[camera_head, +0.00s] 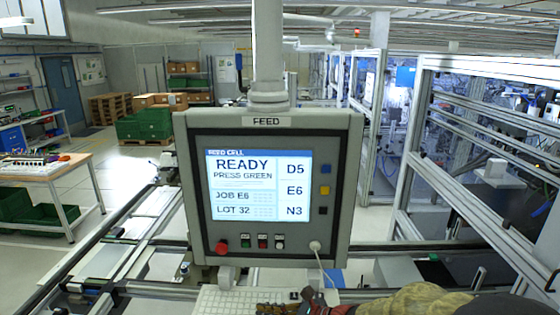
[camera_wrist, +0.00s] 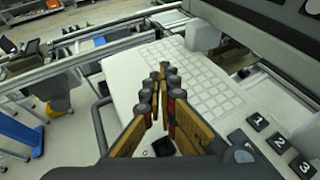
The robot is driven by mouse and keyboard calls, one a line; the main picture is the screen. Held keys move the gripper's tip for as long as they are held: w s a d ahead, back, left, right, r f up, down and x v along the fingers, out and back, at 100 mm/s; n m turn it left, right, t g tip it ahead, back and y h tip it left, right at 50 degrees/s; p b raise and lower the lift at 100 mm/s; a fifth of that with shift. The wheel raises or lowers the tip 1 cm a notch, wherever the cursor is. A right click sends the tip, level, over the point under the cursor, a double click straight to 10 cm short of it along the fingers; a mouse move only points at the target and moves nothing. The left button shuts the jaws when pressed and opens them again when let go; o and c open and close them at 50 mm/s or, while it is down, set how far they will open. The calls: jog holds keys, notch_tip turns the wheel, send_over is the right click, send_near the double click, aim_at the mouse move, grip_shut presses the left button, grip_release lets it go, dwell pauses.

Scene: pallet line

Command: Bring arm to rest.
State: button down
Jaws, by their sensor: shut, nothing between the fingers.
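My gripper (camera_head: 300,300) shows at the bottom of the head view, in front of the white keyboard (camera_head: 235,300) under the panel. In the wrist view my gripper (camera_wrist: 163,72) has its yellow and dark fingers drawn together at the tips, with nothing between them. The fingers point across the keyboard (camera_wrist: 205,95); whether they touch it I cannot tell. My arm (camera_head: 425,300) reaches in from the bottom right, partly cut off by the frame edge.
The grey FEED panel (camera_head: 190,190) hangs close ahead; its screen (camera_head: 250,190) reads READY, PRESS GREEN. A row of buttons (camera_head: 263,242) sits below the screen. Conveyor rails (camera_head: 125,240) run at left, a metal frame (camera_head: 480,190) stands right. A workbench (camera_head: 50,180) stands far left.

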jog(key=s+f+n+g+b, duration=0.1)
jog(key=s+n, duration=0.2)
jog(key=s+d+f+n+g+h+b, duration=0.1)
jog(key=s+n, duration=0.2)
jog(key=s, duration=0.1)
jog(key=s+d+n+g+h, duration=0.1)
jog(key=s+n+g, duration=0.1)
jog(key=s+n, duration=0.1)
jog(key=shift+s+f+b, duration=0.4)
jog(key=shift+s, duration=0.2)
jog(key=s+d+f+n+t+h+b, duration=0.1)
jog(key=s+d+f+n+h+b, duration=0.1)
jog(key=s+d+n+h+b, duration=0.3)
jog(key=s+d+f+n+t+h+b, duration=0.2)
jog(key=s+d+n+h+b, duration=0.3)
jog(key=s+d+n+b, duration=0.4)
jog(key=d+f+b, duration=0.1)
jog(key=d+b, duration=0.3)
jog(key=d, duration=0.3)
jog(key=shift+s+n+t, duration=0.25)
jog(key=shift+n+t, duration=0.05)
